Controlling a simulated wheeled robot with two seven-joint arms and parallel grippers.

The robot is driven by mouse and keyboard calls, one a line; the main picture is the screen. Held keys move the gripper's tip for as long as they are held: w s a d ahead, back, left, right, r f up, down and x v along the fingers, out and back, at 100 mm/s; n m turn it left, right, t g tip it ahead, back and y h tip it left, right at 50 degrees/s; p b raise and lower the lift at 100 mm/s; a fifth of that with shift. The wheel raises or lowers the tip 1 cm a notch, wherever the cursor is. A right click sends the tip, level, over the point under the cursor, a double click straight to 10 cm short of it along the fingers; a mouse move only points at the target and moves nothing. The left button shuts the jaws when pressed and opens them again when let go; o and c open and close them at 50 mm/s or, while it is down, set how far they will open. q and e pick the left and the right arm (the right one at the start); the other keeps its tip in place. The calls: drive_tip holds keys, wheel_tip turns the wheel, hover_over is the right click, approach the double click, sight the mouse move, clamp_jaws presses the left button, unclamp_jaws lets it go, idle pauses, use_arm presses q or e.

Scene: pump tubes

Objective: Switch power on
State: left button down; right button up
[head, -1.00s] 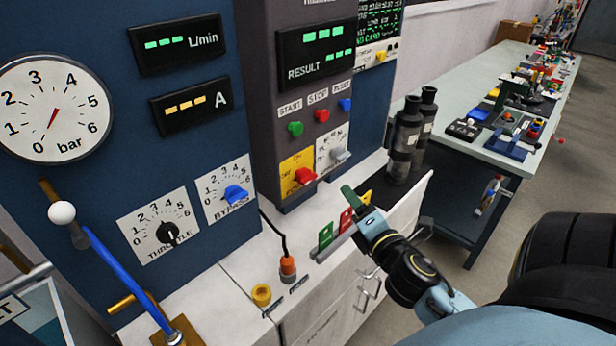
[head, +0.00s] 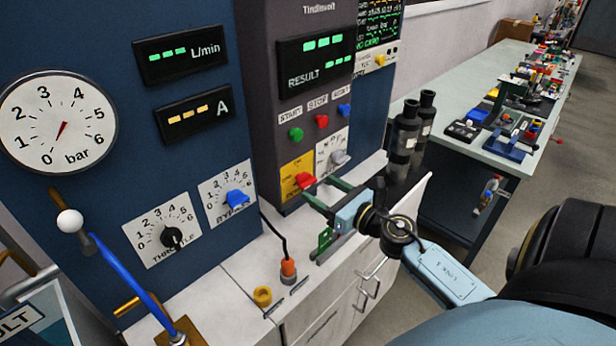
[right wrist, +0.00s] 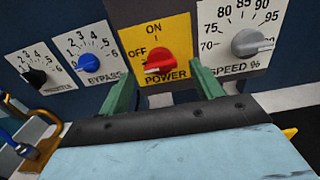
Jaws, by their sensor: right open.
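The red power knob (head: 305,181) sits on a yellow plate on the dark grey control panel. In the right wrist view the knob (right wrist: 159,61) is on the yellow plate (right wrist: 180,35) marked ON at the top, OFF at the left and POWER below. Its pale pointer end lies at the lower left. My right gripper (head: 322,190) is open, its green fingers reaching toward the panel. In the right wrist view its fingers (right wrist: 165,85) stand on either side of the knob; I cannot tell whether they touch it. My left gripper is not in view.
Close by are the grey speed knob (right wrist: 251,43) on the right and the blue bypass knob (right wrist: 89,64) on the left. Start, stop and reset buttons (head: 321,122) are above. Dark cylinders (head: 405,135) stand right of the panel. An orange plug (head: 288,268) stands on the white counter.

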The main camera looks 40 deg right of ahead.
sight(311, 184)
drive_tip(key=shift+w+a+p, duration=0.15)
drive_tip(key=shift+w, duration=1.2)
drive_tip(key=shift+w+a+p, duration=0.1)
drive_tip(key=shift+w+p, duration=0.05)
drive_tip(key=shift+w, duration=1.15)
drive_tip(key=shift+c, duration=0.2)
drive_tip(key=c, duration=0.9)
